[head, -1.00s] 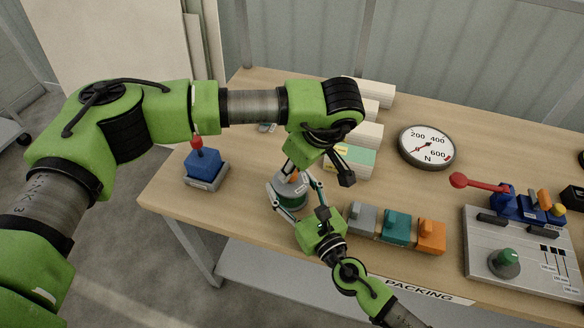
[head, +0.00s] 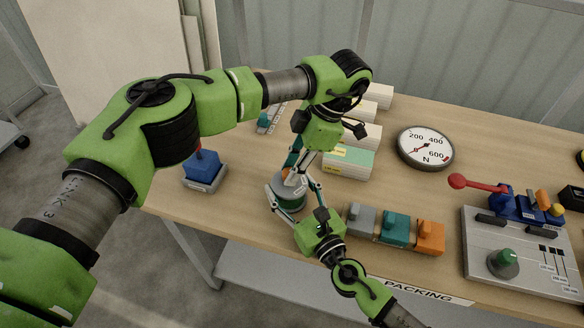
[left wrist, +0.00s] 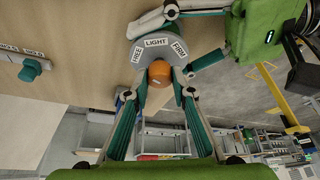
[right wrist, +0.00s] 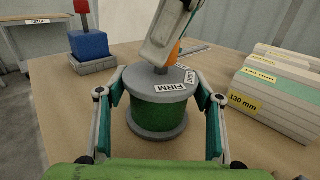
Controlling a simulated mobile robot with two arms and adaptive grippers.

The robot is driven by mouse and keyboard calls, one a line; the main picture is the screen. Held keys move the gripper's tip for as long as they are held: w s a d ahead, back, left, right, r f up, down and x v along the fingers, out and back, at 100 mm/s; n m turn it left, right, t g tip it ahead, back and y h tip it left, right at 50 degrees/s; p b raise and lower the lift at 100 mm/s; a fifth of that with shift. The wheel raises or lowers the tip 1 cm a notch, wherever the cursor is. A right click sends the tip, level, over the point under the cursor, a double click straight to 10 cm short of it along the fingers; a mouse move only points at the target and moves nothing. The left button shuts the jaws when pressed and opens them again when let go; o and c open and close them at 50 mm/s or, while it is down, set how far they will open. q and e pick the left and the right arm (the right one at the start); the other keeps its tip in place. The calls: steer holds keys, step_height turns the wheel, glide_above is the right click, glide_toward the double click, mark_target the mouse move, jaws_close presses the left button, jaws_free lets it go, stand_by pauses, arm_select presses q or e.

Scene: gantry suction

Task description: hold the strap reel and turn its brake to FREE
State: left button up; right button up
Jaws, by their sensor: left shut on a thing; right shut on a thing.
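The strap reel (head: 291,203) stands upright near the front left of the table, green strap between grey flanges. It fills the middle of the right wrist view (right wrist: 158,114). My right gripper (right wrist: 163,98) is shut on the reel, one finger on each side. The orange brake knob (left wrist: 160,72) sits on the reel's top, beside FREE, LIGHT and FIRM labels (left wrist: 157,44). My left gripper (left wrist: 161,84) reaches down from above and is shut on the knob. A finger hides part of the knob in the right wrist view. I cannot tell which label it points at.
A blue block with a red top (head: 203,168) stands left of the reel. White cartons (head: 348,162) lie behind it. Grey, teal and orange blocks (head: 396,229) stand to its right. Further right are a dial gauge (head: 426,148) and a grey control panel (head: 515,260).

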arm_select(q)
steer(key=shift+w+n+g, duration=0.1)
steer(key=shift+n+g, duration=0.5)
steer(key=shift+n, duration=1.1)
steer(key=shift+h, duration=0.3)
steer(key=o, duration=1.1)
steer(key=shift+o, duration=0.2)
steer(key=v, duration=0.7)
steer(key=shift+r, duration=0.2)
steer(key=shift+w, duration=0.1)
